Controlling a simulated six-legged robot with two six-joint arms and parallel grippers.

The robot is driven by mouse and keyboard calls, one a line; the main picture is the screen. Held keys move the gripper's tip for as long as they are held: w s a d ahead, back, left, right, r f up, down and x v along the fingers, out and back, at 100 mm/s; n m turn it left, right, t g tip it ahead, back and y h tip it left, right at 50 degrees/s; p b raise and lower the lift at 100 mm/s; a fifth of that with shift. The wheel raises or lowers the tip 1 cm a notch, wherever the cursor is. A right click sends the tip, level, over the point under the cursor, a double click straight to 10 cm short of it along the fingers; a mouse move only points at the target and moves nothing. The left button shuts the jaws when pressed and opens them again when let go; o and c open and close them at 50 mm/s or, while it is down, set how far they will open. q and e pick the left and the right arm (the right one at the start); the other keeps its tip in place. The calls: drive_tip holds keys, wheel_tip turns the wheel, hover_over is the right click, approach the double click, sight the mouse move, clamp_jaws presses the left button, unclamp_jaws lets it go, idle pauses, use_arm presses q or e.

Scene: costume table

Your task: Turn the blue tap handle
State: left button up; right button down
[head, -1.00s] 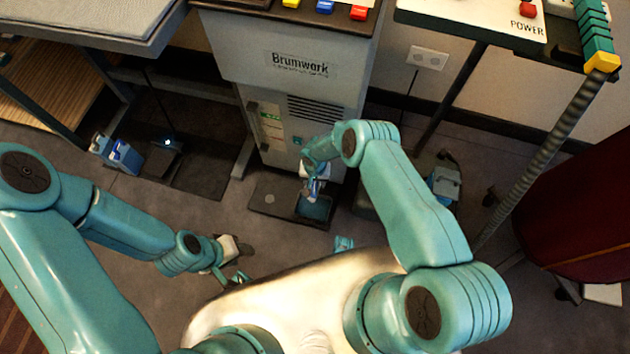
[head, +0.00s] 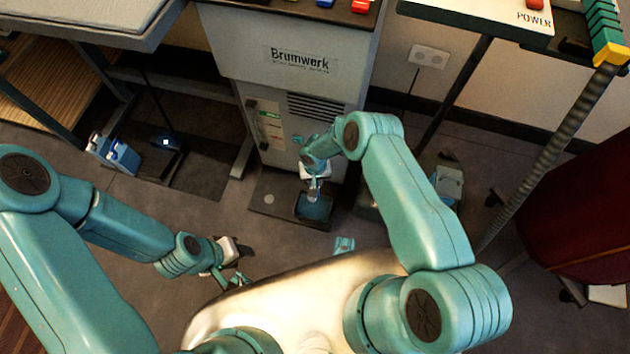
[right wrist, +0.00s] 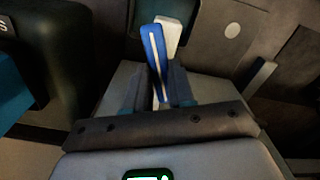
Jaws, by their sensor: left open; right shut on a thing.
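The blue tap handle (right wrist: 154,57) is a flat blue lever with a pale stripe along it, and it shows in the right wrist view. It stands up slightly tilted between the dark fingers of my right gripper (right wrist: 160,88), which is shut on it. In the head view, my right gripper (head: 314,187) is low at the front of the grey Brumwerk machine (head: 290,80); the handle is too small and covered to make out there. My left gripper (head: 242,264) is open and empty over the floor at lower left, apart from the machine.
A dark tray (head: 314,206) lies at the machine's foot below my right gripper. A blue-and-white object (head: 115,153) stands on the floor at left. A ribbed hose (head: 550,150) and a dark red drum (head: 590,205) are at right. Table edges overhang both upper corners.

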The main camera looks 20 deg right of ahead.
drive_tip(key=n+b, duration=0.2)
drive_tip(key=n, duration=0.1)
drive_tip(key=n+b, duration=0.1)
drive_tip(key=b, duration=0.1)
drive_tip(key=shift+f+n, duration=0.25)
drive_tip(key=shift+n, duration=0.05)
drive_tip(key=n+b, duration=0.3)
drive_tip(key=shift+n, duration=0.3)
drive_tip(key=shift+n+b, duration=0.6)
drive_tip(key=shift+n, duration=0.2)
drive_tip(key=shift+r+n+b, duration=0.2)
drive_tip(key=shift+n+b, duration=0.7)
drive_tip(key=shift+n, duration=0.8)
drive_tip(key=c, duration=1)
unclamp_jaws()
drive_tip(key=shift+o, duration=0.2)
drive_tip(key=shift+r, duration=0.1)
